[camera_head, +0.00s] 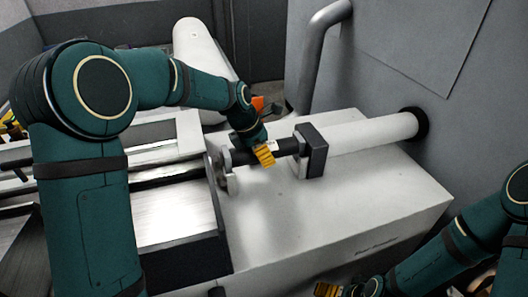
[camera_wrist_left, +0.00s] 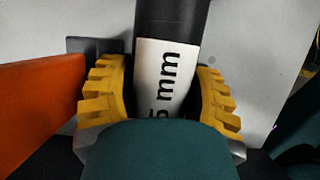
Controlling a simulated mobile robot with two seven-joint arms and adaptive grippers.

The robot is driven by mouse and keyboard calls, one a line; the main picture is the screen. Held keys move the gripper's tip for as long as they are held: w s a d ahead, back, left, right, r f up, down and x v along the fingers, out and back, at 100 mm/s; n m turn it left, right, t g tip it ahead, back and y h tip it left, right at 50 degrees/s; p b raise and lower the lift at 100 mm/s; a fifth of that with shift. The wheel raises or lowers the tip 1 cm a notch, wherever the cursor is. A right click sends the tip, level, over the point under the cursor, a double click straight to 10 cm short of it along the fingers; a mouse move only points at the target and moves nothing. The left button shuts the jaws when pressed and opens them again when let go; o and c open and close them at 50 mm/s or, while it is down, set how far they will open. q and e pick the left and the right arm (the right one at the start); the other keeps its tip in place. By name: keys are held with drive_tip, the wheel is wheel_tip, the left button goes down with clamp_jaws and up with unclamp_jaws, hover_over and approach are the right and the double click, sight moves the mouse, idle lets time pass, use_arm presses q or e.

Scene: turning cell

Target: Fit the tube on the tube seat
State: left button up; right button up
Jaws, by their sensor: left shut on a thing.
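A dark tube (camera_head: 290,146) lies roughly level above the pale machine top. In the left wrist view the tube (camera_wrist_left: 172,18) is black with a white band reading "5 mm", partly covered. My left gripper (camera_head: 265,154) is shut on the tube, its yellow fingers on either side of the band. The tube's right end is at a dark upright block (camera_head: 313,150); I cannot tell whether it touches it or enters it. Its left end is by a pale upright bracket (camera_head: 226,172). Which part is the tube seat is unclear. My right gripper (camera_head: 328,290) shows only yellow fingertips at the bottom edge.
A white cylinder (camera_head: 370,135) runs from the dark block to a black ring (camera_head: 416,122) on the grey wall. An orange part (camera_wrist_left: 40,105) is left of my gripper in the wrist view. A curved grey pipe (camera_head: 318,50) stands behind. The front machine top (camera_head: 350,205) is clear.

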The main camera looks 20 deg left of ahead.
use_arm(q)
drive_tip(key=shift+f, duration=0.45)
drive_tip(key=shift+f, duration=0.1)
idle(1.0)
drive_tip(key=o, duration=1.4)
drive_tip(key=shift+w, duration=0.1)
drive_tip(key=shift+c, duration=1.4)
drive_tip(key=shift+o, duration=0.4)
drive_tip(key=shift+a, duration=0.1)
